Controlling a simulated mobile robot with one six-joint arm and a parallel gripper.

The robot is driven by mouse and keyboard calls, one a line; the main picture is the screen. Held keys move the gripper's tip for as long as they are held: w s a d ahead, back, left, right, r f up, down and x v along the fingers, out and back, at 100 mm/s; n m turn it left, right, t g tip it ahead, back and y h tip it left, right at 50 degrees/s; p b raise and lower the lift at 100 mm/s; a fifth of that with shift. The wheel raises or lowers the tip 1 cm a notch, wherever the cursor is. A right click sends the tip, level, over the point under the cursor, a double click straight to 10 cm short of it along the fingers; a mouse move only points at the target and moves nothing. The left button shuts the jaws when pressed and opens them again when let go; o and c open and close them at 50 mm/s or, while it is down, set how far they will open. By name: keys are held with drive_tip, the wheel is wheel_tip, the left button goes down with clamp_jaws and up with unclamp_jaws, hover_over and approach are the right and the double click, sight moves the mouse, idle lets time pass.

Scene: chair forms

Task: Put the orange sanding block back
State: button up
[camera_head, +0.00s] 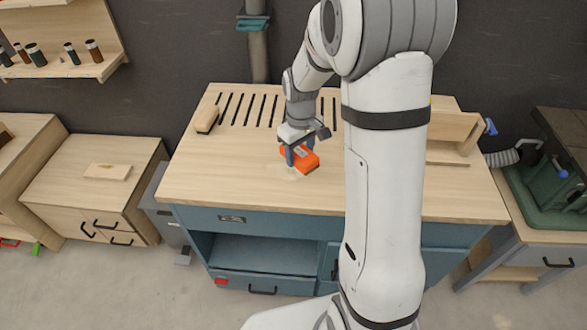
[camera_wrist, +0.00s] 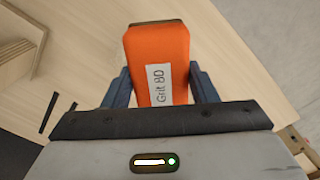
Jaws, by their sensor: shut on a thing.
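The orange sanding block (camera_head: 304,161) is at my gripper over the middle of the workbench top (camera_head: 230,180). In the wrist view the orange sanding block (camera_wrist: 158,50) carries a white label reading "Grit 80". My gripper (camera_head: 297,157) is shut on it, with one dark finger on each side; the fingers of my gripper (camera_wrist: 160,88) also show in the wrist view. I cannot tell whether the block touches the bench top. A pale patch (camera_head: 285,170) lies on the wood beside the block.
A wooden block with a dark underside (camera_head: 207,119) lies at the bench's back left, beside dark slots (camera_head: 262,110). A wooden frame-like piece (camera_head: 455,130) stands at the right end. A green machine (camera_head: 550,175) is further right. The bench's front left is clear.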

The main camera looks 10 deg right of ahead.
sight(299, 181)
wheel_tip(299, 181, down, 8)
drive_tip(key=shift+s+a+f+p, duration=0.1)
drive_tip(key=shift+f+p, duration=0.05)
drive_tip(key=shift+p, duration=0.45)
drive_tip(key=shift+f, duration=0.1)
drive_tip(key=o, duration=0.9)
